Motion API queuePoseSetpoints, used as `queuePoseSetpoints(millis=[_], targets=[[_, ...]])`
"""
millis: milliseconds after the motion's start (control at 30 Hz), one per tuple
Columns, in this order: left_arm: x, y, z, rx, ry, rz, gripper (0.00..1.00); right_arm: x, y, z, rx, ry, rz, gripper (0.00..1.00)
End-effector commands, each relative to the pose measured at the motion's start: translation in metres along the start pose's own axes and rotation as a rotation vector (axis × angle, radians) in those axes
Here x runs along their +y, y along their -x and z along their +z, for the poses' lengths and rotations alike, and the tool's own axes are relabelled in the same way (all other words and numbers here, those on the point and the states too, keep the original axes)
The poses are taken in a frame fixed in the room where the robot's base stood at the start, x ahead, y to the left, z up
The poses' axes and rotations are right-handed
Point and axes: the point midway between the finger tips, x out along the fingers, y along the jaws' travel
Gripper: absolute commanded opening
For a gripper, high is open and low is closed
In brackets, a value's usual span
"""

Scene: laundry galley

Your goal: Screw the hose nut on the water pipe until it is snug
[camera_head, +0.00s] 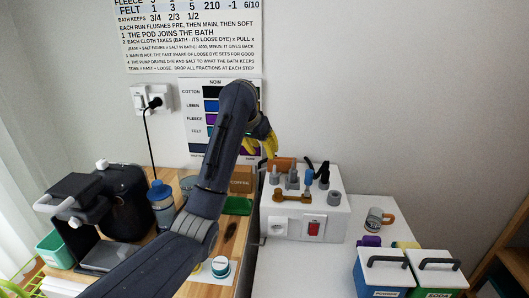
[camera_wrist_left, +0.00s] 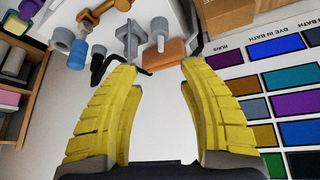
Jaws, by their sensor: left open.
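A white box (camera_head: 295,226) carries several grey pipe fittings (camera_head: 291,179) on its top. One fitting has a blue part (camera_head: 308,179), which also shows in the left wrist view (camera_wrist_left: 78,53). A grey ring-shaped piece (camera_head: 334,198) sits at the box's right end. A black bent piece (camera_head: 323,171), possibly the hose, stands behind the fittings. I cannot tell for sure which piece is the hose nut or the water pipe. My left gripper (camera_head: 263,139) has yellow fingers and is open and empty, above and behind the box; its open fingers (camera_wrist_left: 158,72) also show in the left wrist view. My right gripper is not in view.
An orange-brown block (camera_head: 283,163) lies at the back of the box. A black machine (camera_head: 122,205) and a blue-grey bottle (camera_head: 161,205) stand left. A mug (camera_head: 375,221) and lidded bins (camera_head: 385,270) stand right. The white counter in front of the box is clear.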

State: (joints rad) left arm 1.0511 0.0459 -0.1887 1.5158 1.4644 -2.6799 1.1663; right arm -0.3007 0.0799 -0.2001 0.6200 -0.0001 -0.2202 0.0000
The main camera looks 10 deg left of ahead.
Motion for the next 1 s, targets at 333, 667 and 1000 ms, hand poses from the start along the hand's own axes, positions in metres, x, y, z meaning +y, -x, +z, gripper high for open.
queuePoseSetpoints(millis=[333,667,1000], targets=[[0.003,-0.022,0.004,-0.011,-0.010,-0.015,0.41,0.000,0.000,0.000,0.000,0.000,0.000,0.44],[0.001,-0.069,0.004,-0.009,-0.011,-0.016,0.41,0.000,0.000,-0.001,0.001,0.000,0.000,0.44],[0.000,-0.124,0.004,-0.008,-0.011,-0.016,0.41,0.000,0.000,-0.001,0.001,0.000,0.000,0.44]])
